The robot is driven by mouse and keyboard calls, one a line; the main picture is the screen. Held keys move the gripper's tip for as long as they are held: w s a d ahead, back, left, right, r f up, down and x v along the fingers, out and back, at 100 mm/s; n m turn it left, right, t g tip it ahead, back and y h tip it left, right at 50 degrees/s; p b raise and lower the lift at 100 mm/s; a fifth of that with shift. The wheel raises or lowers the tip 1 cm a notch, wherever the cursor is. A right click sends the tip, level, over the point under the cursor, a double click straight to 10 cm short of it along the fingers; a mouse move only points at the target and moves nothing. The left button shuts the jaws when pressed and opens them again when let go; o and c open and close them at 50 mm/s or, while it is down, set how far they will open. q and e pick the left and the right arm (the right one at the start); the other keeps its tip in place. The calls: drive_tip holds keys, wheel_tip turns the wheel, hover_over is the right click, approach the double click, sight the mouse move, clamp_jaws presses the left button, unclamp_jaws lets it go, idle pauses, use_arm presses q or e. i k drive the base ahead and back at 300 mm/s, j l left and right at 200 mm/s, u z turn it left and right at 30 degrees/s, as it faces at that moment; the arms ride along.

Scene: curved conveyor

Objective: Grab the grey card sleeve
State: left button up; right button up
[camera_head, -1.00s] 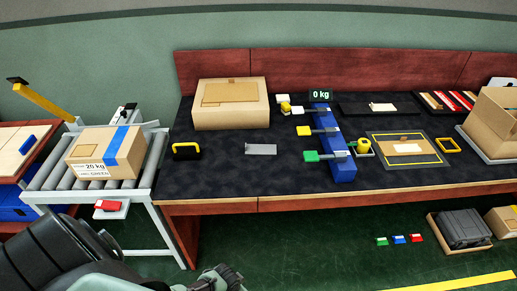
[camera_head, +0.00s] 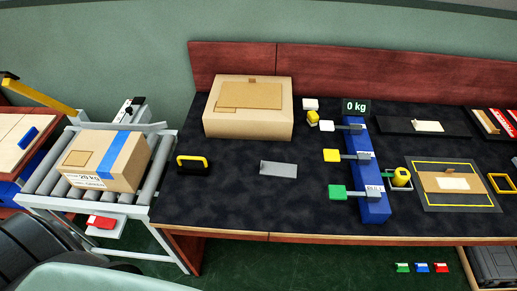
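The grey card sleeve (camera_head: 278,169) lies flat on the dark mat of the workbench. It is right of a black and yellow handled tool and in front of the large cardboard box. Nothing touches it. Neither of my grippers shows now; only parts of my own body are at the lower left, well short of the sleeve.
A large cardboard box (camera_head: 248,107) stands behind the sleeve. The black and yellow tool (camera_head: 193,164) lies to its left. A blue block with coloured levers (camera_head: 368,175) stands to its right. A taped box (camera_head: 108,160) sits on the roller conveyor (camera_head: 45,180). The mat around the sleeve is clear.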

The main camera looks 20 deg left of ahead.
sight(270, 169)
drive_tip(key=i+u, duration=0.65)
drive_tip(key=i, duration=0.25)
drive_tip(key=k+l+u, duration=0.25)
